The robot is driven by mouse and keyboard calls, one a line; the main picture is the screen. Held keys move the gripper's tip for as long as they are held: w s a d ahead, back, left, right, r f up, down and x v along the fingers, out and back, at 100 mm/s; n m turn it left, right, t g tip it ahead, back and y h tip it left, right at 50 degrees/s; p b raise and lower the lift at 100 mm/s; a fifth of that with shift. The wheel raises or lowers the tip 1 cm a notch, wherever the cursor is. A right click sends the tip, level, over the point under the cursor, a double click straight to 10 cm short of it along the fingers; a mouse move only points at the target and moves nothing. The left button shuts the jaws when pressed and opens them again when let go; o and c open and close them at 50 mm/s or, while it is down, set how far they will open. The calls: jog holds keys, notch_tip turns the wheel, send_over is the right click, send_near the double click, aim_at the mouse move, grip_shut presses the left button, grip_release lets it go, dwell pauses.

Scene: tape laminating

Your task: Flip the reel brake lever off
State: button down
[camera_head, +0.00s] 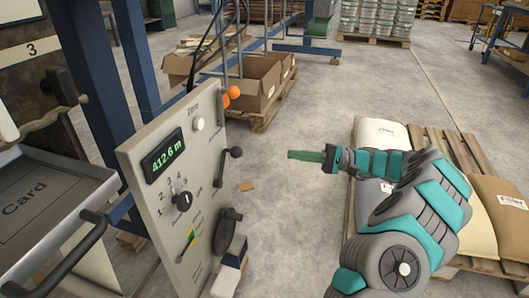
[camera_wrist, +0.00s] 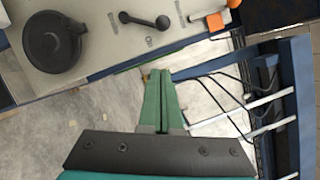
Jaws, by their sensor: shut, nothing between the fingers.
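A grey control panel (camera_head: 165,190) stands at the left of the head view. A small black lever with a ball end (camera_head: 234,153) sits on its right part, above a larger dark round part (camera_head: 226,232). In the wrist view the ball-ended lever (camera_wrist: 146,20) lies across the panel face, beside the large black disc (camera_wrist: 52,42). The labels are too small to read, so I cannot tell which part is the brake lever. My gripper (camera_head: 290,155), with green fingers, is shut and empty, to the right of the panel and apart from it. Its fingertips (camera_wrist: 160,72) are below the panel edge in the wrist view.
The panel also carries a 412.6 m display (camera_head: 163,156), a selector knob (camera_head: 183,201) and a white button (camera_head: 198,123). Orange parts (camera_head: 233,92) stick out at its top. Filler sacks (camera_head: 380,134) lie on a pallet at the right. The floor between is mostly clear.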

jog(key=s+a+r, duration=0.1)
jog(key=a, duration=0.5)
jog(key=s+a+r, duration=0.1)
jog(key=a+r, duration=0.1)
jog(key=a, duration=0.4)
jog(key=shift+s+a, duration=0.2)
jog(key=shift+s, duration=0.05)
jog(key=shift+s+r+b, duration=0.1)
jog(key=shift+b, duration=0.2)
